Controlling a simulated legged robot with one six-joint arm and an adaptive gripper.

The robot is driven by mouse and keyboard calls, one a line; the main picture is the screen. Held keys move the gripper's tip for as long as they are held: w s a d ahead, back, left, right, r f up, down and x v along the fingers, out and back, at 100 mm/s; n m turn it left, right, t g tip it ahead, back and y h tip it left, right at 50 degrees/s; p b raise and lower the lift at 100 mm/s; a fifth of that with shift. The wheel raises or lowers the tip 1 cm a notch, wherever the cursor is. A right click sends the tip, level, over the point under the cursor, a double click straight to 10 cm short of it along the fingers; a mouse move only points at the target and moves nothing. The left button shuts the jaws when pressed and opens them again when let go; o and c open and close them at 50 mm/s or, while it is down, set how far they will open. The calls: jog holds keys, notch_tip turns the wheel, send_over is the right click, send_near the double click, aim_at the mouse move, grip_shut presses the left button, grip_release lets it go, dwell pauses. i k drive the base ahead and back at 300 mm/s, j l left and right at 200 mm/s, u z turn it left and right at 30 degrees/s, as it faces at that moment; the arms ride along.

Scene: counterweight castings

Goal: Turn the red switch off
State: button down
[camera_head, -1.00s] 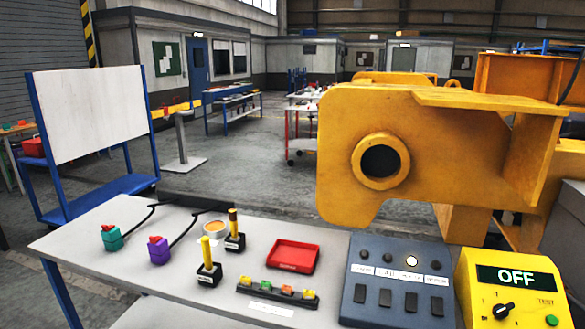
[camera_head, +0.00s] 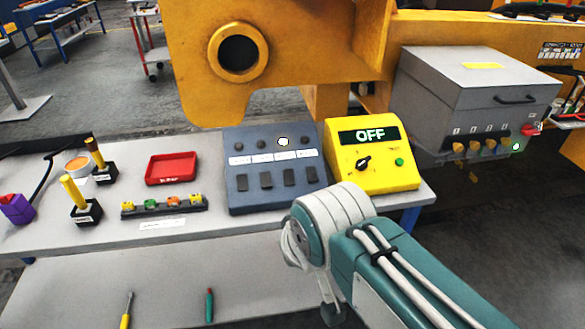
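A red switch (camera_head: 531,130) sticks out at the right end of a grey electrical box (camera_head: 470,85), on the right of the head view. It is small, and I cannot tell its exact position from here. A small green light shows on the box's front, just below and left of the switch. My teal and white arm rises from the lower right and bends down at the middle of the view, well left of the switch. My gripper's fingers do not show; only a dark part shows below the bend, at the bottom edge.
A yellow meter (camera_head: 372,165) reading OFF and a dark blue switch panel (camera_head: 265,175) stand on the grey table (camera_head: 120,225). A red tray (camera_head: 171,168) lies left of them. A large yellow casting (camera_head: 300,45) stands behind. Floor is open at the right.

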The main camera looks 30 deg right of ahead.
aim_at(528, 130)
jog(key=z, duration=2.2)
jog(key=i+l+z, duration=0.1)
jog(key=i+l+u, duration=0.1)
jog(key=i+l, duration=0.2)
jog(key=i+l+u, duration=0.1)
jog(key=i+l, duration=0.2)
jog(key=i+l+u, duration=0.1)
jog(key=i+l, duration=0.15)
jog(key=l, duration=0.2)
jog(key=i+l+u, duration=0.1)
jog(key=i+l, duration=0.15)
jog(key=l, duration=0.15)
jog(key=i+l+u, duration=0.1)
jog(key=i+l, duration=0.15)
jog(key=l, duration=0.15)
jog(key=i+l+u, duration=0.15)
jog(key=l, duration=0.3)
jog(key=i, duration=0.1)
